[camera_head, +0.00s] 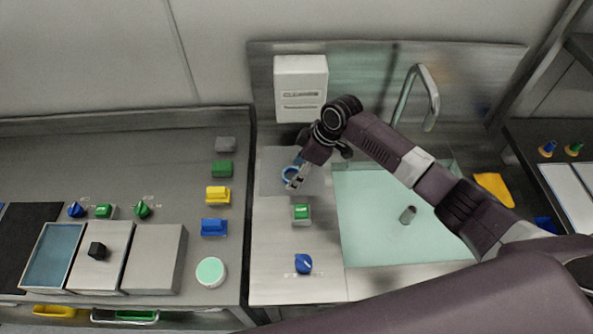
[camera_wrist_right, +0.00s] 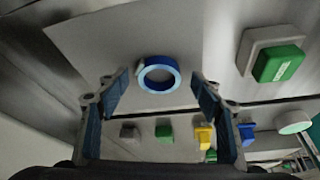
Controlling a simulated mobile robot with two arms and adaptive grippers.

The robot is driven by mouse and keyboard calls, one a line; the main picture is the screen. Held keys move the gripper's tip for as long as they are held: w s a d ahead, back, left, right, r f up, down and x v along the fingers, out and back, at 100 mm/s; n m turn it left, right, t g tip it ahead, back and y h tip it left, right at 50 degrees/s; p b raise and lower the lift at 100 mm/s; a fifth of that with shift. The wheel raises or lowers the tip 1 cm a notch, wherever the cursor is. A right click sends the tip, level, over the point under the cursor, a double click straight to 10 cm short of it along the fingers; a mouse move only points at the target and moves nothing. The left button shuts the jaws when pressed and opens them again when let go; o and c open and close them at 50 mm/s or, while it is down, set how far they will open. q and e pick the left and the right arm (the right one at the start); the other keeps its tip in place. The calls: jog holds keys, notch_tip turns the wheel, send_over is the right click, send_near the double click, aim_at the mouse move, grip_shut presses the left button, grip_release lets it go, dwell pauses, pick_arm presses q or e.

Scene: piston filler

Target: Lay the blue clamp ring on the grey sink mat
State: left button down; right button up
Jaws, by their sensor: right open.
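The blue clamp ring (camera_wrist_right: 158,86) lies flat on the grey sink mat (camera_wrist_right: 105,45) in the right wrist view, with a small lug on its left side. In the head view the ring (camera_head: 286,174) is on the grey mat (camera_head: 269,184), beside the sink and partly covered by my gripper. My right gripper (camera_head: 294,184) is open over the mat at the ring. In the right wrist view its fingers (camera_wrist_right: 162,90) are spread to both sides, with the ring visible in the gap and not clasped. My left gripper is out of view.
A green button box (camera_head: 302,213) and a blue knob (camera_head: 303,263) are on the counter in front of the mat. The sink basin (camera_head: 375,240) lies right, with a tap (camera_head: 433,95) behind. A white dispenser (camera_head: 301,85) hangs behind. Coloured blocks stand left.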

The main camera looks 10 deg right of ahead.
jog(key=b+v, duration=0.2)
jog(key=v, duration=0.9)
jog(key=shift+d+r, duration=0.2)
jog(key=shift+r, duration=0.1)
